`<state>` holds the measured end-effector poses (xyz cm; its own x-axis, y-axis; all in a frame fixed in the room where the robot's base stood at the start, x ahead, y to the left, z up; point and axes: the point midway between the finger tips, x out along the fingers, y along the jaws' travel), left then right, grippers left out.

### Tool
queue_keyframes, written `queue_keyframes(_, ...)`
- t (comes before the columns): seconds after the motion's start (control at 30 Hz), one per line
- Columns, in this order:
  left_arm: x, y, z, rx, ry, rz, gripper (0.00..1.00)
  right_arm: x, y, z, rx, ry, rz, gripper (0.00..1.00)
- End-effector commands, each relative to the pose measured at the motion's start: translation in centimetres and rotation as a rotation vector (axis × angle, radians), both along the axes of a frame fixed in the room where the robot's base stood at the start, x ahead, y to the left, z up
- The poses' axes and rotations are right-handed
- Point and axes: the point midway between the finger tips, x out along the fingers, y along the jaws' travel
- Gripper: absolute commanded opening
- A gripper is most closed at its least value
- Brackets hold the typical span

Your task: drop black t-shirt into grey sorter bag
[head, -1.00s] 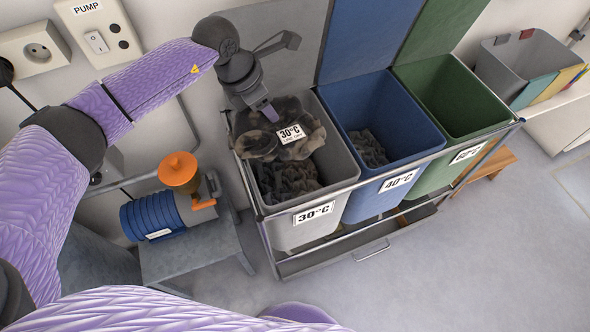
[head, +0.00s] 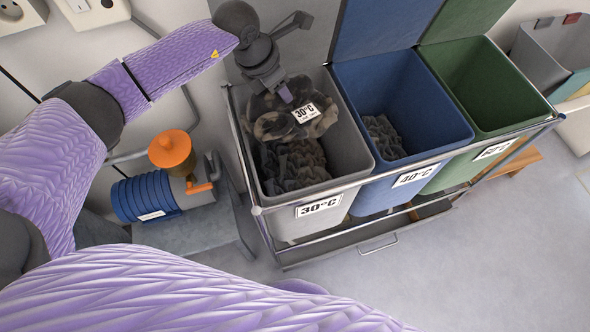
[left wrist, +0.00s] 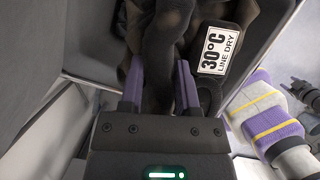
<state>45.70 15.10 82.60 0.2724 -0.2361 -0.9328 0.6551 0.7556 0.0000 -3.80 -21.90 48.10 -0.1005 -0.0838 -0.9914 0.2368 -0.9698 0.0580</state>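My left gripper (head: 286,95) is shut on the black t-shirt (head: 272,124), a dark, blotchy, bunched cloth with a white "30°C" tag. It holds the shirt over the back part of the grey sorter bag (head: 348,150), around rim height. In the left wrist view, cloth (left wrist: 163,50) runs between the two purple fingers (left wrist: 160,88), and the tag reads "30°C LINE DRY". The grey bag, labelled "30°C" in front, has dark cloth (head: 292,168) inside. The shirt hides part of its opening.
A blue bag (head: 395,105) with dark cloth inside and a green bag (head: 475,90) stand right of the grey one in the same metal frame. A blue pump (head: 145,196) with an orange top sits on a grey stand at left. Open floor (head: 480,260) lies in front.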

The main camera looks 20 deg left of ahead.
Motion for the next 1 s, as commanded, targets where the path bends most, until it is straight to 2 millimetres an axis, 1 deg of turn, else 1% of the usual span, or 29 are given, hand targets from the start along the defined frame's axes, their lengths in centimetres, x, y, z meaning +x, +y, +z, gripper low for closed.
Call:
queue_keyframes(0.03,0.0,0.0,0.1,-0.001,-0.001,0.0,0.51,0.1,0.1,0.0,0.003,-0.003,-0.001,0.59)
queue_keyframes(0.07,0.0,0.0,0.1,-0.001,-0.001,0.0,0.57,0.2,0.2,0.0,0.004,-0.004,-0.002,0.59)
queue_keyframes(0.1,0.0,0.0,0.1,0.0,0.0,0.0,0.66,0.4,0.4,0.0,0.006,-0.007,-0.002,0.59)
queue_keyframes(0.17,0.0,0.0,0.1,0.0,0.0,0.0,0.79,0.6,0.6,-0.1,0.01,-0.012,-0.004,0.59)
queue_keyframes(0.2,0.0,0.0,0.1,0.0,0.0,0.0,0.82,0.8,0.7,-0.1,0.011,-0.015,-0.005,0.59)
queue_keyframes(0.37,0.0,0.0,0.0,0.0,0.0,0.0,0.82,1.1,0.9,-0.2,0.015,-0.02,-0.006,0.59)
queue_keyframes(0.47,-0.1,0.1,0.7,0.0,-0.002,-0.001,0.82,1.1,0.9,0.2,0.015,-0.023,-0.006,0.59)
queue_keyframes(0.57,-0.7,0.7,3.0,0.002,-0.004,0.001,0.82,1.4,0.8,1.4,0.015,-0.034,-0.004,0.59)
queue_keyframes(0.6,-0.9,0.9,4.1,0.001,-0.007,0.0,0.82,1.5,0.8,1.9,0.015,-0.039,-0.002,0.59)
queue_keyframes(0.7,-1.6,1.5,6.5,0.001,-0.007,0.0,0.82,1.5,0.6,2.9,0.013,-0.047,0.002,0.59)
queue_keyframes(0.8,-2.2,2.0,8.3,0.0,-0.004,0.0,0.82,1.2,0.3,3.5,0.011,-0.047,0.005,0.59)
queue_keyframes(0.9,-2.6,2.3,9.2,0.0,-0.002,-0.001,0.82,1.0,0.1,3.8,0.008,-0.045,0.008,0.59)
queue_keyframes(1.0,-2.7,2.4,9.4,0.0,0.0,0.0,0.82,1.0,0.1,3.8,0.008,-0.045,0.009,0.59)
